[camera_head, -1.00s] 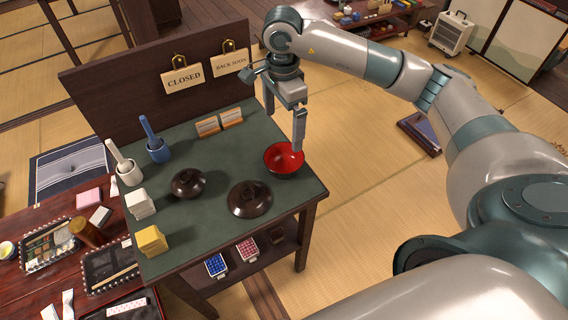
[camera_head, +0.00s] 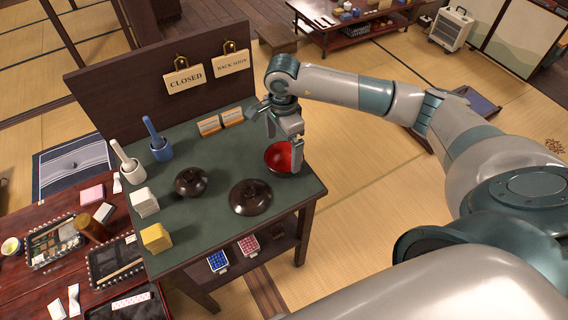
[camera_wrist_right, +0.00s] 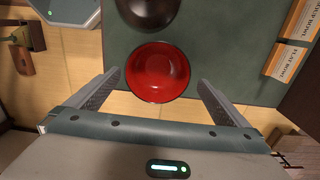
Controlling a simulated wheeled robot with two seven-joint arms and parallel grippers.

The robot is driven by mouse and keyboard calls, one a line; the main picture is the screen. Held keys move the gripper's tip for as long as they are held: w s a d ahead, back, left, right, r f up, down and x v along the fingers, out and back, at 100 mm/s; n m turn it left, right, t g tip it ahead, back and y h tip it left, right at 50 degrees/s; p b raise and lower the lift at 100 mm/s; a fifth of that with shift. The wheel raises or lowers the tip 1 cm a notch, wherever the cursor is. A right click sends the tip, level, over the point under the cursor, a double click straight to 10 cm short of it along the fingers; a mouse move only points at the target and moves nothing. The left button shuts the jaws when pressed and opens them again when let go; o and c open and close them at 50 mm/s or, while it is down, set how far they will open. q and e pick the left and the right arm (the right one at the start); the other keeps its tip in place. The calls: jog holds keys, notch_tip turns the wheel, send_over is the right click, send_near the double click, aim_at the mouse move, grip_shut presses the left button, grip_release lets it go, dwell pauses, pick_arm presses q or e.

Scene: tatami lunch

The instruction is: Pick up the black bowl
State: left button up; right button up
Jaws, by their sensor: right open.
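The bowl (camera_head: 276,157), red inside with a thin dark rim, stands upright near the right corner of the green-topped table (camera_head: 222,225). My right gripper (camera_head: 284,152) is open and empty over it, and one finger hides part of its right side. In the right wrist view the bowl (camera_wrist_right: 158,72) lies centred between the spread fingertips (camera_wrist_right: 159,78), with a gap on each side. Whether the tips reach below its rim I cannot tell. My left gripper is not in view.
Two dark lidded pieces, a small one (camera_head: 190,182) and a wider one (camera_head: 250,196), stand left of the bowl. Small signs (camera_head: 209,125) stand behind it, before an upright board (camera_head: 120,85).

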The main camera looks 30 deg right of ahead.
aim_at(284, 166)
jog(key=shift+s+f+p, duration=0.1)
jog(key=shift+f+p, duration=0.4)
jog(key=shift+p, duration=0.05)
notch_tip(284, 166, down, 3)
jog(key=shift+s+p, duration=0.15)
jog(key=shift+p, duration=0.65)
jog(key=shift+f, duration=0.65)
jog(key=c, duration=1)
